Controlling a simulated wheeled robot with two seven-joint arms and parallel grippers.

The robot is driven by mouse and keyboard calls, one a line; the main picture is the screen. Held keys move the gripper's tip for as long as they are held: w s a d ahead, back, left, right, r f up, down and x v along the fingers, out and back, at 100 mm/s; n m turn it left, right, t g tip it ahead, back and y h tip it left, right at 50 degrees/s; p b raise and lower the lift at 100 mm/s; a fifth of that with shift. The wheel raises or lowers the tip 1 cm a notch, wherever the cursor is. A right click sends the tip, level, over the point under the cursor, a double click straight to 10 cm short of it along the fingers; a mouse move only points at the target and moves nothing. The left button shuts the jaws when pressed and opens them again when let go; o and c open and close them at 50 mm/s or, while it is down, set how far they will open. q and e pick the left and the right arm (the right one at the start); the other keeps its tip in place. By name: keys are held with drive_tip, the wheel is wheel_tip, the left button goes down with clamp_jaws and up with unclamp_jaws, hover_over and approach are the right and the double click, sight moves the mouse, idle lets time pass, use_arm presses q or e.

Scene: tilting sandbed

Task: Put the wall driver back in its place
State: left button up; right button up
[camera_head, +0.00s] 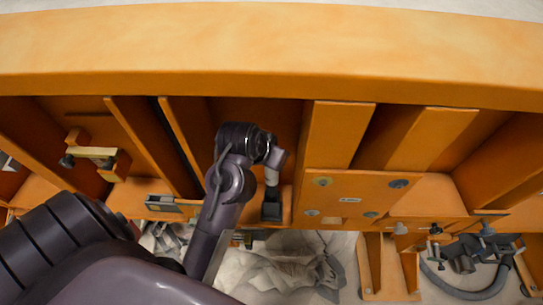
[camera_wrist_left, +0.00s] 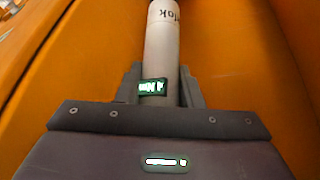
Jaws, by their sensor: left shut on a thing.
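In the head view my left gripper (camera_head: 276,164) is at an orange bay in the middle. The driver (camera_head: 272,177) hangs below it there, with a black blocky lower end near the lower orange ledge. I cannot tell whether the driver touches the ledge. My right gripper is not in view.
A wide orange beam (camera_head: 270,65) runs across the top, with upright orange dividers below it. An orange plate with round fittings (camera_head: 360,196) stands right of the driver. A bracket (camera_head: 93,157) is at left. Grey hose and tools (camera_head: 480,258) are at lower right.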

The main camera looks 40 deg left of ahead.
sight(268, 176)
use_arm(q)
drive_tip(key=shift+f+b, duration=1.8)
drive_tip(key=shift+f, duration=1.85)
drive_tip(key=o, duration=1.7)
drive_tip(key=shift+f, duration=0.1)
wheel_tip(268, 176, up, 6)
drive_tip(key=p, duration=0.5)
drive_tip(key=shift+f+p, duration=0.15)
drive_tip(key=shift+p, duration=0.2)
drive_tip(key=shift+r, duration=1.15)
